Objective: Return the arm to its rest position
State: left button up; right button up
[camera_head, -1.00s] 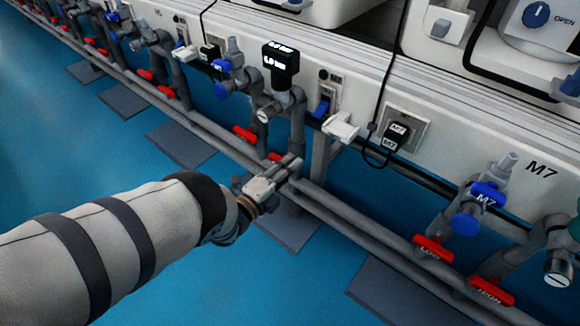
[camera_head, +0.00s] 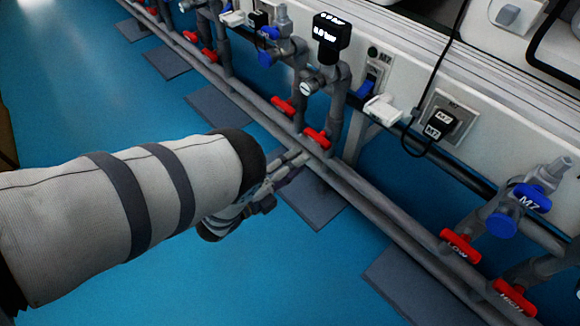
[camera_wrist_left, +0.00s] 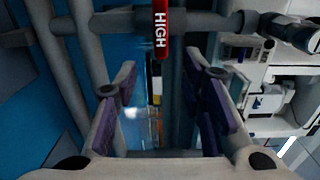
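My left arm (camera_head: 130,205) reaches in from the left in the head view, in a pale sleeve with dark bands. Its gripper (camera_head: 292,162) is near the grey pipes, below and left of a red valve handle (camera_head: 317,138), and partly hidden by the forearm. In the left wrist view the gripper (camera_wrist_left: 170,85) is open, its two dark purple-padded fingers wide apart with nothing between them. A red handle marked HIGH (camera_wrist_left: 161,30) stands beyond the fingertips, apart from them. My right gripper is not in view.
Grey pipes (camera_head: 385,215) run diagonally along the test line. A black gauge (camera_head: 331,32), another red handle (camera_head: 283,106), a LOW handle (camera_head: 461,246) and a blue M7 valve (camera_head: 502,222) are close by. Blue floor (camera_head: 110,110) is open at left.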

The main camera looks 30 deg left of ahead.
pick_arm(q)
jog(key=shift+v, duration=1.1)
